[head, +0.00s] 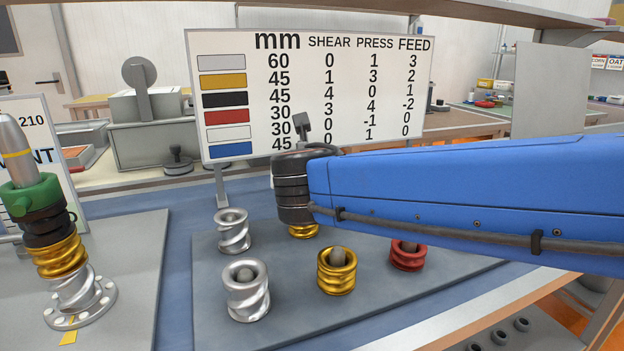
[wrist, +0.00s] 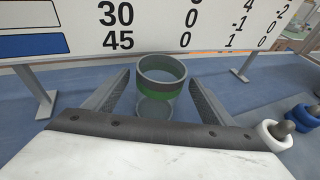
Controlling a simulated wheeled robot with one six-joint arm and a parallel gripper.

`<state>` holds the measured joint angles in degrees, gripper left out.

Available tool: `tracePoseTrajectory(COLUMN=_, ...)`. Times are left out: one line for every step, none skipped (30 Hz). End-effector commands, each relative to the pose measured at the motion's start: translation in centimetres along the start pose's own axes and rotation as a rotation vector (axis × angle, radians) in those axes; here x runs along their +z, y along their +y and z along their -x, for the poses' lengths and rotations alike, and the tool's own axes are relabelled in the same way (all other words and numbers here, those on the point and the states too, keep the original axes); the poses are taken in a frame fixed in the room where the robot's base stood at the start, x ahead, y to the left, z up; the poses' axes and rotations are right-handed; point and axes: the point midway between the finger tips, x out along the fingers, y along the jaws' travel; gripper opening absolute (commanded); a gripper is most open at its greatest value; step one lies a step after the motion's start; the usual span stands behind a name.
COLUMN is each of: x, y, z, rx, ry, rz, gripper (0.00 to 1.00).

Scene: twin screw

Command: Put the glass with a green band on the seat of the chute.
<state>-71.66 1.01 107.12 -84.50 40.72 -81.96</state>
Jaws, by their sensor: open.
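The glass with a green band (wrist: 161,92) stands upright on the blue mat in the wrist view, clear with a grey rim. My gripper (wrist: 160,78) is open, with one finger on either side of the glass. A gap shows at the left finger; the right finger is close, and I cannot tell whether it touches. The lower part of the glass is partly hidden by the gripper's body. In the head view my arm hides the glass and the fingers. I cannot make out the chute or its seat in either view.
A sign board with numbers (head: 310,90) stands behind on legs, close beyond the glass. A grey plate (head: 290,290) holds silver, gold and red screw pieces. A stacked screw shaft (head: 58,255) stands at left. White (wrist: 275,136) and blue pieces (wrist: 302,119) sit right of my gripper.

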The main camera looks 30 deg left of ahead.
Motion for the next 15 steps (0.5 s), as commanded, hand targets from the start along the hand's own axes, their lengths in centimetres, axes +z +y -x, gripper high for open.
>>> tracePoseTrajectory(x=0.00, y=0.01, z=0.03, rx=0.000, ry=0.000, rz=0.000, gripper=0.77)
tracePoseTrajectory(x=0.00, y=0.01, z=0.03, rx=0.000, ry=0.000, rz=0.000, gripper=0.77)
tracePoseTrajectory(x=0.00, y=0.02, z=0.04, rx=0.000, ry=0.000, rz=0.000, gripper=0.77)
tracePoseTrajectory(x=0.00, y=0.02, z=0.04, rx=0.000, ry=0.000, rz=0.000, gripper=0.72)
tracePoseTrajectory(x=0.00, y=0.02, z=0.04, rx=0.000, ry=0.000, rz=0.000, gripper=0.65)
tracePoseTrajectory(x=-0.01, y=0.02, z=0.05, rx=0.000, ry=0.000, rz=0.000, gripper=0.56)
tracePoseTrajectory(x=-0.01, y=0.03, z=0.05, rx=0.000, ry=0.000, rz=0.000, gripper=0.48)
tracePoseTrajectory(x=-0.01, y=0.02, z=0.05, rx=0.000, ry=0.000, rz=0.000, gripper=0.41)
tracePoseTrajectory(x=-0.01, y=0.02, z=0.05, rx=0.000, ry=0.000, rz=0.000, gripper=0.32)
tracePoseTrajectory(x=-0.01, y=0.03, z=0.06, rx=0.000, ry=0.000, rz=0.000, gripper=0.27)
tracePoseTrajectory(x=0.03, y=0.03, z=0.07, rx=0.000, ry=0.000, rz=-0.001, gripper=0.27)
tracePoseTrajectory(x=0.03, y=0.03, z=0.07, rx=0.000, ry=0.000, rz=0.000, gripper=0.22)
tracePoseTrajectory(x=0.03, y=0.03, z=0.07, rx=0.000, ry=0.000, rz=-0.001, gripper=0.22)
tracePoseTrajectory(x=0.03, y=0.03, z=0.07, rx=0.000, ry=0.000, rz=-0.001, gripper=0.22)
tracePoseTrajectory(x=0.02, y=0.03, z=0.07, rx=0.000, ry=0.000, rz=-0.001, gripper=0.22)
